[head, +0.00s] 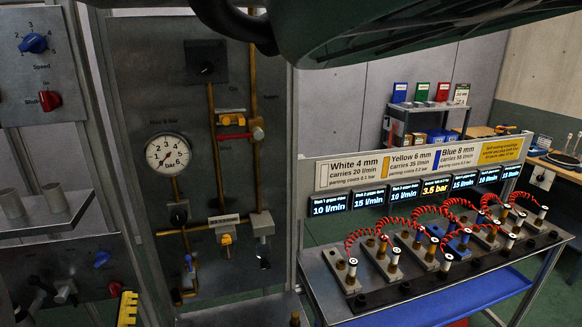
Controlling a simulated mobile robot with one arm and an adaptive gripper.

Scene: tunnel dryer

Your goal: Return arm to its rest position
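A large dark, rounded body (400,30), probably part of my arm, crosses the top of the head view very close to the camera. A dark curved piece (235,20) shows to its left. No gripper fingers can be made out, so my gripper is not in view. What lies behind the dark body is hidden.
A grey panel with a pressure gauge (168,154) and brass pipes stands at centre left. A control panel with a blue knob (34,43) and red knob (49,100) is at far left. At right, a bench (350,304) carries fittings with red coiled hoses under lit displays (435,187).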

